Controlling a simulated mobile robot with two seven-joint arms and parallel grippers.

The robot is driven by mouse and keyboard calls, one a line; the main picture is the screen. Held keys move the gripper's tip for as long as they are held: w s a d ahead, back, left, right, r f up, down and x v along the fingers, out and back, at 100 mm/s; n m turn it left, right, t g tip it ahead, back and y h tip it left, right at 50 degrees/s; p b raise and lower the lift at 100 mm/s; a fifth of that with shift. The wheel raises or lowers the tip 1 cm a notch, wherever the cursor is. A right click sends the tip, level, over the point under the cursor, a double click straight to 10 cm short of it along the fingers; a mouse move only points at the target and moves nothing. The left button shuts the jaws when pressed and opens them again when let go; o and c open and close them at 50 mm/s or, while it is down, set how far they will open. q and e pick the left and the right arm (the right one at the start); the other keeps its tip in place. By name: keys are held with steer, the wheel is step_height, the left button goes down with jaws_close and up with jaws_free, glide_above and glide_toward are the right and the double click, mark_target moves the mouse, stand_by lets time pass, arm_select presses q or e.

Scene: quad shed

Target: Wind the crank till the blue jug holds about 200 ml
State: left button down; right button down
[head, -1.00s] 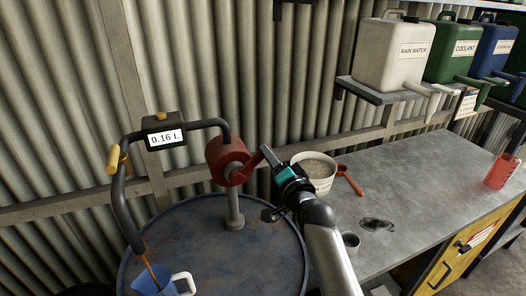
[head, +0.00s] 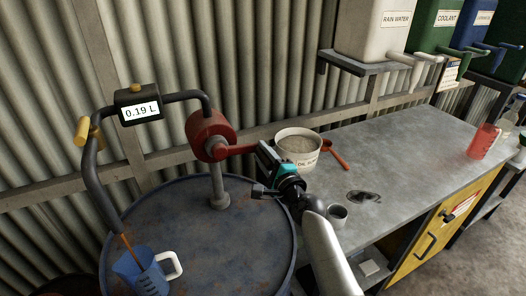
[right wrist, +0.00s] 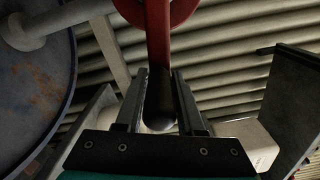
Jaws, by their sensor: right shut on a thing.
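The red rotary pump (head: 210,133) stands on a post on the blue drum (head: 240,262). Its red crank arm (head: 238,150) points right. My right gripper (head: 264,156) is shut on the crank's dark handle (right wrist: 159,110), which shows between the fingers in the right wrist view. The meter display (head: 140,112) on the pipe reads 0.19 L. The blue jug (head: 140,270) with a white handle stands on the drum's left side under the hose (head: 98,185). A thin brown stream (head: 126,243) runs from the hose into the jug. The liquid level is hard to see. My left gripper is not in view.
A white bucket of grey granules (head: 297,150), an orange scoop (head: 338,158) and a small grey cup (head: 338,215) stand on the metal bench (head: 400,165) at right. A red jug (head: 484,141) stands farther back. Canisters sit on a shelf (head: 365,67) above.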

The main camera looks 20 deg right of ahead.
steer(key=shift+a+f+m+b, duration=0.2)
steer(key=shift+f+m+b, duration=0.25)
steer(key=shift+m, duration=0.45)
steer(key=c, duration=0.9)
jaws_free()
steer(key=o, duration=0.3)
steer(key=shift+f, duration=0.1)
steer(key=shift+f, duration=0.1)
steer(key=s, duration=1.5)
steer(key=shift+d, duration=0.3)
